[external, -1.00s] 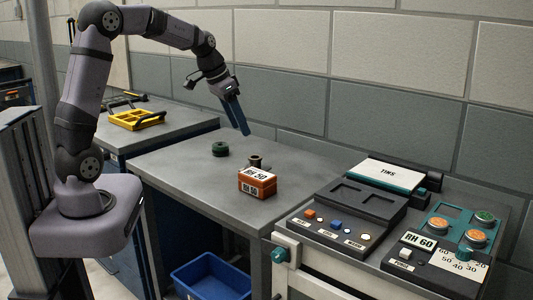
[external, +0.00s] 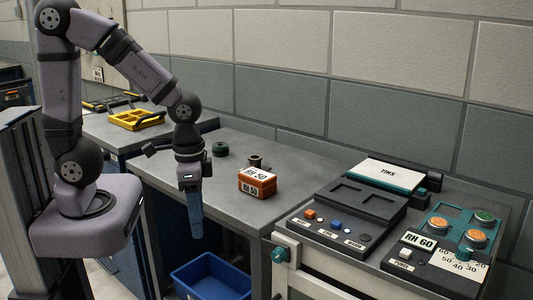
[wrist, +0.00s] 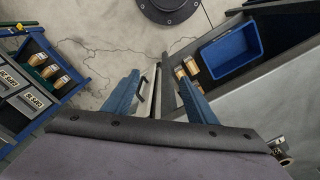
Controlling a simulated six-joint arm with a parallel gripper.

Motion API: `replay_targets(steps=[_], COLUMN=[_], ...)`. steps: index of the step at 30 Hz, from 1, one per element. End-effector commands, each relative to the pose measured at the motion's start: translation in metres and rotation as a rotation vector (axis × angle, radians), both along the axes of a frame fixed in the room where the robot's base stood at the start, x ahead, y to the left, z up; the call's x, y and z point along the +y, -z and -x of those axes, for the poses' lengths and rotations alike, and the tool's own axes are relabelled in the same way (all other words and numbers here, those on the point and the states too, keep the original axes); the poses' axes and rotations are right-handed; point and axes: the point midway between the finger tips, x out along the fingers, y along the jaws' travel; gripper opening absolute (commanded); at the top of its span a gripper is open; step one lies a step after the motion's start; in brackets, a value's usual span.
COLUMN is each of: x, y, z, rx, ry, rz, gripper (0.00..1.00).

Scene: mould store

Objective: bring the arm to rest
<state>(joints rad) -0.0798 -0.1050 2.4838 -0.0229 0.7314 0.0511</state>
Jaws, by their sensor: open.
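My gripper (external: 195,218) hangs pointing down in front of the bench's front edge, left of the orange box. In the wrist view, my gripper (wrist: 158,95) shows two blue fingers set well apart, with nothing between them but floor and the cabinet's side below. My arm is bent at the elbow, its forearm sloping down to the right from the raised upper arm.
A blue bin (external: 212,278) stands below. A control console (external: 345,215) is at right, a yellow tray (external: 137,120) at left.

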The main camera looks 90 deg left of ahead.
Motion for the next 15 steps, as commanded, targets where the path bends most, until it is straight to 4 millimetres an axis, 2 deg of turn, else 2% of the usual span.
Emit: replay_targets(steps=[1, 5, 15], x=[-0.008, -0.015, -0.016], y=[0.004, 0.010, 0.011], z=[0.010, 0.024, 0.026], rx=[0.012, 0.029, 0.032], ry=[0.022, 0.039, 0.040], rz=[-0.005, -0.012, -0.013], gripper=[0.52, 0.52, 0.52])
